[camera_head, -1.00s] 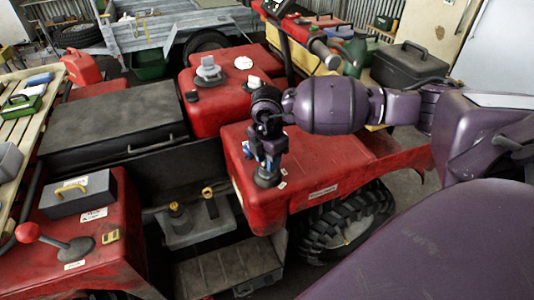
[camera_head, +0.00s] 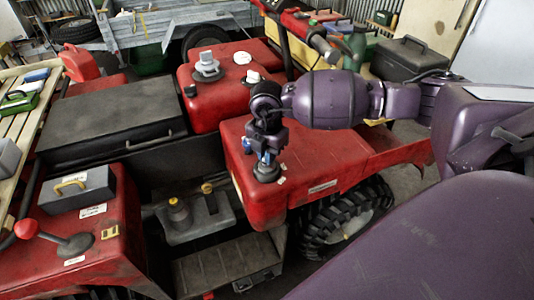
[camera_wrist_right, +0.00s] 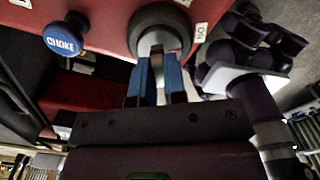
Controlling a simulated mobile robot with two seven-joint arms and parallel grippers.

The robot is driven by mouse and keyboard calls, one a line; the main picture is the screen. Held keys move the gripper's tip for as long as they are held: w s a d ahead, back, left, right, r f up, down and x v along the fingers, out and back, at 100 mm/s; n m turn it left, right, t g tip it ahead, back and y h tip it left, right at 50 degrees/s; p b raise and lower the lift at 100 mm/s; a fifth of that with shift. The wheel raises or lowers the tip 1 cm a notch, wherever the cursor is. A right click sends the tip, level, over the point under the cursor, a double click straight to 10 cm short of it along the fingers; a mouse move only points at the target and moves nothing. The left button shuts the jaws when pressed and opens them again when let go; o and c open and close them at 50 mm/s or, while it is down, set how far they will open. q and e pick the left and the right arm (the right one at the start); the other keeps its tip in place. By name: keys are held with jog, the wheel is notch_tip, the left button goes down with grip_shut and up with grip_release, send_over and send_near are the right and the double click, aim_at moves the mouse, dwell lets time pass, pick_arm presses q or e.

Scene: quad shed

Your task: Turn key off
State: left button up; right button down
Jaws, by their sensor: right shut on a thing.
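The key switch (camera_head: 266,173) is a dark round fitting on the red body panel, near its front edge. In the right wrist view, the switch (camera_wrist_right: 163,22) sits at the top centre, with an ON label (camera_wrist_right: 201,32) beside it. My right gripper (camera_head: 268,157) points down onto the switch. Its blue fingers (camera_wrist_right: 159,75) are close together at the middle of the switch and shut on the key. My left gripper is not seen in the head view.
A blue choke knob (camera_wrist_right: 65,35) stands close beside the gripper. A red-knobbed lever (camera_head: 27,229) and a grey box (camera_head: 78,192) are at left. The handlebar (camera_head: 310,35) rises behind my right arm. A tyre (camera_head: 345,215) is below the panel.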

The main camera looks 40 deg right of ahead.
jog(key=shift+n, duration=0.8)
jog(key=n, duration=0.4)
jog(key=shift+n+b, duration=0.35)
jog(key=shift+n, duration=0.05)
